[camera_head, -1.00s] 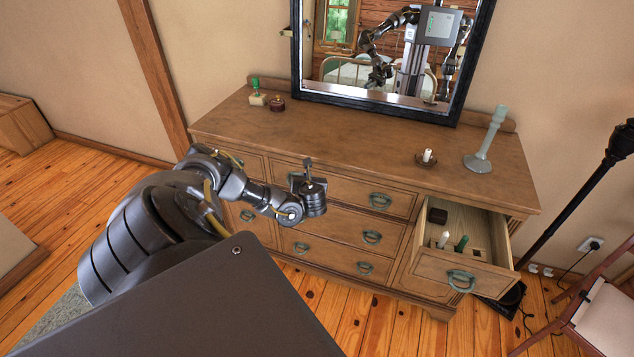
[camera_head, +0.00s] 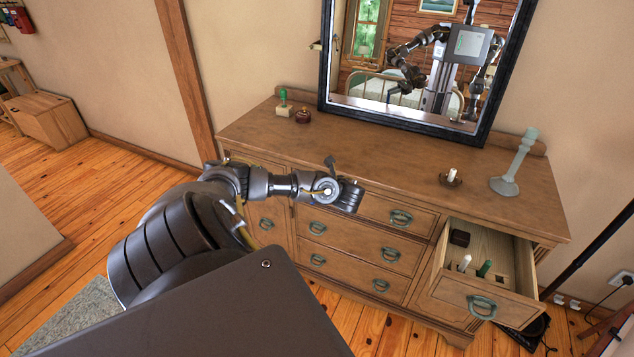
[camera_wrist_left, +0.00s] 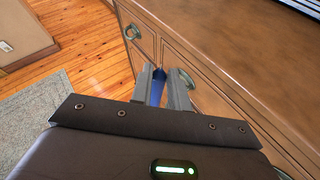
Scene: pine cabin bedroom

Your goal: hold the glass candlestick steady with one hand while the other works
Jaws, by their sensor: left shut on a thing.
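The pale green glass candlestick (camera_head: 515,165) stands upright on the right end of the dresser top, and no gripper touches it. My left gripper (camera_head: 350,195) is in front of the dresser's drawers, well to the left of the candlestick. In the left wrist view my left gripper (camera_wrist_left: 163,72) is shut on a slim dark blue thing (camera_wrist_left: 156,92), mostly hidden between its fingers; I cannot tell what it is. My right gripper is not directly in view.
The dresser (camera_head: 390,165) has its top right drawer (camera_head: 455,292) open, with a white candle (camera_head: 464,262), a green candle (camera_head: 485,268) and a dark box (camera_head: 460,238). A short white candle (camera_head: 451,175) stands in a dish. The mirror (camera_head: 400,110) stands behind. The dresser top's middle is clear.

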